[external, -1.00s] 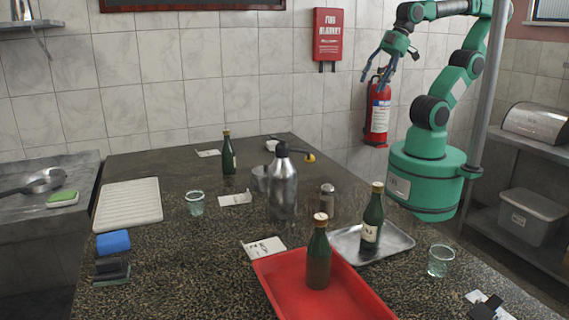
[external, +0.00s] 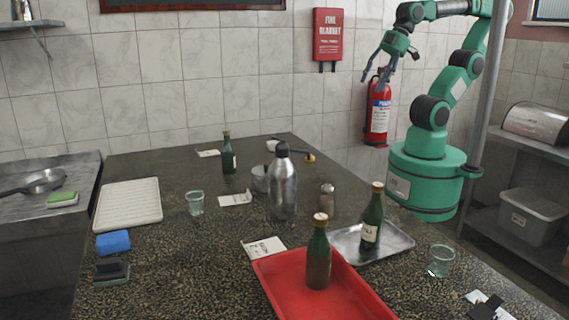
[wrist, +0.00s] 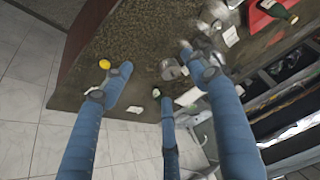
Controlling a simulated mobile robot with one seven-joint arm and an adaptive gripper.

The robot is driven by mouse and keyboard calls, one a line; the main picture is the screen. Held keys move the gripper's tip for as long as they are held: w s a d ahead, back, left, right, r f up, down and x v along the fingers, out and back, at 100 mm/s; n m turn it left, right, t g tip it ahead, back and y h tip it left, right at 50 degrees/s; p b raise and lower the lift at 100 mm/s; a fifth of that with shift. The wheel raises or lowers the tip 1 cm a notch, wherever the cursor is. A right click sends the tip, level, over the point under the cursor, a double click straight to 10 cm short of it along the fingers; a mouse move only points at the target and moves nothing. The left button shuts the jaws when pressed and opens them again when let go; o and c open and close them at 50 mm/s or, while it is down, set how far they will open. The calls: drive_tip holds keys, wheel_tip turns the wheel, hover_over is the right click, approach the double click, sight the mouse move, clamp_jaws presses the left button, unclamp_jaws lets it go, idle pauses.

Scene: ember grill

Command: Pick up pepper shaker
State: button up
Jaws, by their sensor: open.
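A small shaker with a metal cap (external: 327,199), which looks like the pepper shaker, stands upright on the dark speckled counter (external: 200,260). It is between the steel bottle (external: 283,190) and the metal tray (external: 345,245). My gripper (external: 376,74) is high above the counter's back right side, well apart from the shaker. In the wrist view its blue fingers (wrist: 155,90) are spread and empty, with the counter far below. I cannot tell for certain which shape in the wrist view is the shaker.
A green bottle (external: 372,220) stands on the metal tray, close to the shaker. Another green bottle (external: 318,262) stands in the red tray (external: 275,285) in front. A glass (external: 440,261) is at the right.

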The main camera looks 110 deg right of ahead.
drive_tip(key=n+g+p, duration=0.5)
drive_tip(key=g+p, duration=0.1)
drive_tip(key=p, duration=0.5)
hover_over(327, 185)
wheel_tip(327, 185, down, 16)
drive_tip(key=shift+s+d+f, duration=0.1)
drive_tip(key=shift+f, duration=4.3)
